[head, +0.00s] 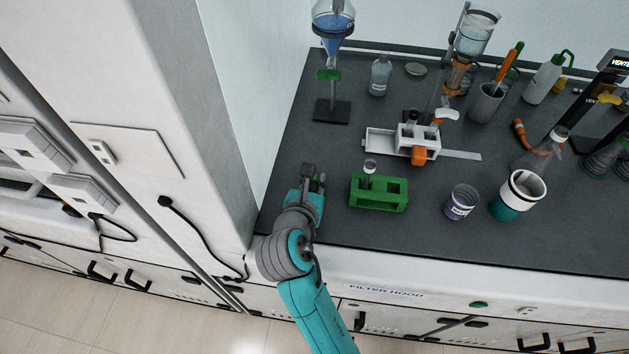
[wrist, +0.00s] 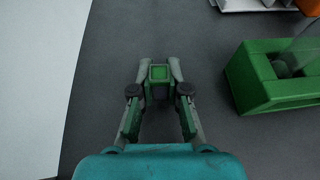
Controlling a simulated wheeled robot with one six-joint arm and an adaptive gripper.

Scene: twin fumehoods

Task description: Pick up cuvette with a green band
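The cuvette with a green band (wrist: 158,73) shows between my fingertips in the wrist view, with its green, squarish top facing the camera. My gripper (wrist: 159,78) has a fingertip against each side of it and looks shut on it. I cannot tell whether the cuvette touches the bench. In the head view my gripper (head: 313,178) is low over the left part of the dark bench, left of the green rack (head: 379,204). The cuvette is mostly hidden there by the gripper.
The green rack holds a clear vessel (head: 369,166) and also shows in the wrist view (wrist: 272,95). Behind it is a white device (head: 417,140) with an orange knob. A purple-labelled cup (head: 461,203) stands right of the rack. The hood wall (head: 225,110) is close on the left.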

